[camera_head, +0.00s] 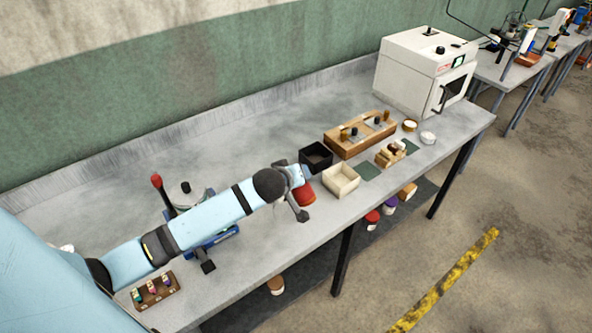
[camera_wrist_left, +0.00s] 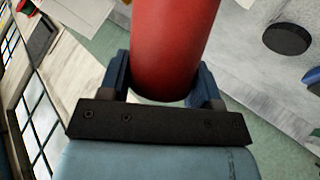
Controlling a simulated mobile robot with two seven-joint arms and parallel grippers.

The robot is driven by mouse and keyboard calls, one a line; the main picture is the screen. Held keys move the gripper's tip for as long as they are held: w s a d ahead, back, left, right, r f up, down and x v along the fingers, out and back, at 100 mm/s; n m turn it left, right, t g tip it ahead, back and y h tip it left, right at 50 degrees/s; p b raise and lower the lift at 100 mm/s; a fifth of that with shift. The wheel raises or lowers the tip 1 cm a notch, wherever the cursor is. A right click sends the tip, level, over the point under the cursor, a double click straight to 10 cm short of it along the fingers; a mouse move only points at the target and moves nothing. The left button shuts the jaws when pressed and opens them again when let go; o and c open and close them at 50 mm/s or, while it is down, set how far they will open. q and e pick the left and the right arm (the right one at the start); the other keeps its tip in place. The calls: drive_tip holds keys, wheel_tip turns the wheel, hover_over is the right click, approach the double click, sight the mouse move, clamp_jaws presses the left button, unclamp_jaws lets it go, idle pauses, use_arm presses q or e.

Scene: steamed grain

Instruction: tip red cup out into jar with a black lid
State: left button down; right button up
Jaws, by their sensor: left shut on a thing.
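My left gripper (camera_head: 297,178) is shut on the red cup (camera_head: 305,194) and holds it above the table's front part, beside the cream box. In the left wrist view the red cup (camera_wrist_left: 175,45) stands between the two dark blue fingers (camera_wrist_left: 162,88) and runs out of the top of the picture. Its contents are not visible. A round black piece (camera_wrist_left: 287,39) shows at the upper right there; I cannot tell whether it is the jar's black lid. A grey vessel with a black knob (camera_head: 186,187) stands behind my left arm, partly hidden. My right gripper is not in view.
A black box (camera_head: 316,155) and a cream open box (camera_head: 341,180) stand near the cup. Beyond are a wooden rack (camera_head: 360,134), small dishes (camera_head: 428,138) and a white oven (camera_head: 418,70). A small rack (camera_head: 155,290) sits near left. The table's back middle is clear.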

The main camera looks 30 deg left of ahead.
use_arm(q)
drive_tip(key=a+f+n+h+b, duration=0.1)
drive_tip(key=n+h+b, duration=0.1)
drive_tip(key=h+b, duration=0.1)
drive_tip(key=a+n+h+b, duration=0.2)
drive_tip(key=h+b, duration=0.1)
drive_tip(key=a+f+n+h+b, duration=0.1)
drive_tip(key=n+h+b, duration=0.1)
drive_tip(key=h, duration=0.1)
drive_tip(key=shift+w+a+f+n+g+h+b, duration=0.25)
drive_tip(key=shift+w+f+n+g+h+b, duration=0.05)
drive_tip(key=shift+w+n+g+h+b, duration=0.1)
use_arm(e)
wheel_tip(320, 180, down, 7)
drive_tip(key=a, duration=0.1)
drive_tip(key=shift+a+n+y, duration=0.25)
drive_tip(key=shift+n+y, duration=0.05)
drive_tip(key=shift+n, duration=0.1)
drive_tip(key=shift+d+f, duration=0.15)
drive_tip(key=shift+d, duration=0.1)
